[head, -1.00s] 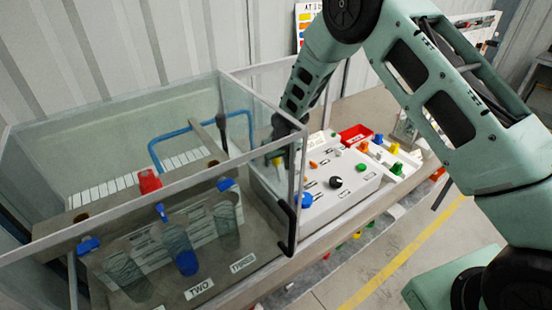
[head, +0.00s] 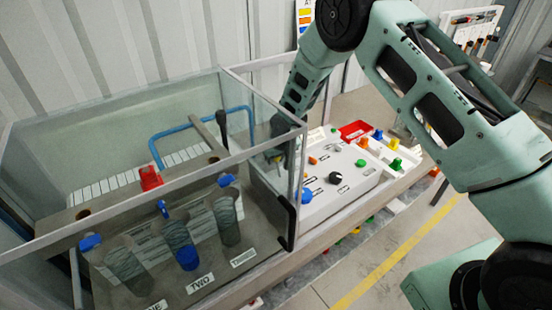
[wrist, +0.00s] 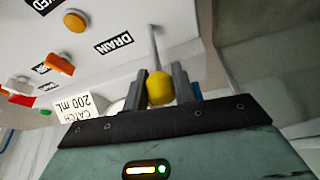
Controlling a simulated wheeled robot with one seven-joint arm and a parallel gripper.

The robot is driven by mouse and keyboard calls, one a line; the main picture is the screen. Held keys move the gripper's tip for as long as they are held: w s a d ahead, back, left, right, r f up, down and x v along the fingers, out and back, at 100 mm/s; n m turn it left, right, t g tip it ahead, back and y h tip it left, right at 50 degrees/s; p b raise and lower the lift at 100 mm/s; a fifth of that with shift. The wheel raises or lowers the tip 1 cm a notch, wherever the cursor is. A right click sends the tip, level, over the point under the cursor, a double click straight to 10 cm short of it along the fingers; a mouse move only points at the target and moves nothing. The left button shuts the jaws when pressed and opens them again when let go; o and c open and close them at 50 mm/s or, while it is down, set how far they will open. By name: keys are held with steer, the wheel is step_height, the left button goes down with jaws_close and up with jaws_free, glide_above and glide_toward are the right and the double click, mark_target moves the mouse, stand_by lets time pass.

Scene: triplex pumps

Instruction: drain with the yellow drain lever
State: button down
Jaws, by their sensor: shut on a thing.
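The yellow drain lever (wrist: 159,88) shows in the wrist view as a round yellow knob on a thin grey rod, which runs up to the white panel beside a DRAIN label (wrist: 114,42). My gripper (wrist: 172,85) is shut on the knob, with one dark finger on each side of it. In the head view my gripper (head: 279,152) is at the left end of the white panel (head: 340,195), seen through the clear case's glass. The lever is mostly hidden there.
The clear case (head: 120,110) at left holds several tubes, a red part (head: 150,177) and a blue pipe (head: 200,128). Its frame post stands close to my gripper. A CATCH 200 mL label (wrist: 75,108), orange knob (wrist: 76,22) and orange lever (wrist: 59,65) are near the drain lever.

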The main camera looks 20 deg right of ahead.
steer(key=shift+f+b, duration=0.1)
steer(key=shift+b, duration=0.2)
steer(key=s+t+b, duration=0.1)
steer(key=b, duration=0.2)
steer(key=t+b, duration=0.1)
steer(key=b, duration=0.3)
steer(key=shift+s+d+f+y, duration=0.2)
steer(key=shift+s+d+y, duration=0.05)
steer(key=shift+s+y, duration=0.15)
steer(key=t+b, duration=0.1)
steer(key=b, duration=0.3)
steer(key=s+t+b, duration=0.1)
steer(key=t+b, duration=0.1)
steer(key=b, duration=0.2)
steer(key=s+d+t+y+b, duration=0.1)
steer(key=b, duration=0.2)
steer(key=shift+s+r+b, duration=0.1)
steer(key=shift+s+b, duration=0.1)
steer(key=shift+b, duration=0.2)
steer(key=t+b, duration=0.1)
steer(key=b, duration=0.1)
steer(key=shift+s+r+b, duration=0.1)
steer(key=shift+s+b, duration=0.25)
steer(key=shift+b, duration=0.05)
steer(key=shift+r+t, duration=0.15)
steer(key=shift+t, duration=0.15)
steer(key=c, duration=1.1)
jaws_free()
steer(key=shift+c, duration=0.2)
